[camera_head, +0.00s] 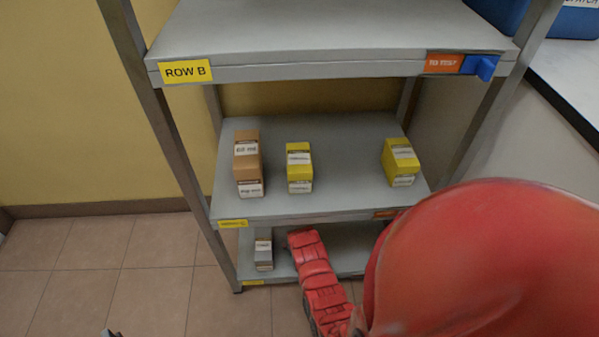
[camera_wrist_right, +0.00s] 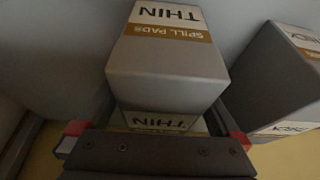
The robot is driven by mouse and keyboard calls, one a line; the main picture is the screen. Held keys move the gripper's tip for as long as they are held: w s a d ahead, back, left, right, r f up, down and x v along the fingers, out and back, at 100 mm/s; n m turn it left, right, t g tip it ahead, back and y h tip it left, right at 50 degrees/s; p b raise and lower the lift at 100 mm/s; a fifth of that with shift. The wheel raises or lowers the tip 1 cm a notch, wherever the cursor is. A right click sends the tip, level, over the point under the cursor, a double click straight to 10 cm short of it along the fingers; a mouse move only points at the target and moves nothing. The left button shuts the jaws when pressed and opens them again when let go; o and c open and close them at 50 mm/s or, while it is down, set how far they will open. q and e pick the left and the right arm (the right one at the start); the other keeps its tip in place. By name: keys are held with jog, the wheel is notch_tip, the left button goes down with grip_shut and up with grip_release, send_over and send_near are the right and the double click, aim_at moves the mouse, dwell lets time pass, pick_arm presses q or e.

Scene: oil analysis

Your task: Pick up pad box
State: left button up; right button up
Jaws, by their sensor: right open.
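In the right wrist view a grey pad box (camera_wrist_right: 165,75) with a white and brown label reading THIN and SPILL PADS stands straight ahead. My right gripper (camera_wrist_right: 157,122) is open, with one finger on each side of the box's near end. I cannot tell whether the fingers touch it. In the head view my red right arm reaches to the bottom shelf (camera_head: 345,243); its gripper and that box are hidden there. A small grey box (camera_head: 263,254) stands on the bottom shelf left of the arm. My left gripper is not identifiable.
A second grey box (camera_wrist_right: 285,80) stands close on the right in the wrist view. On the middle shelf (camera_head: 345,180) stand brown boxes (camera_head: 248,165) and yellow boxes (camera_head: 299,168), (camera_head: 400,160). The top shelf (camera_head: 330,30) overhangs them. Open tiled floor (camera_head: 110,270) lies left.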

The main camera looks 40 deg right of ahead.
jog(key=shift+f, duration=0.25)
jog(key=c, duration=1.5)
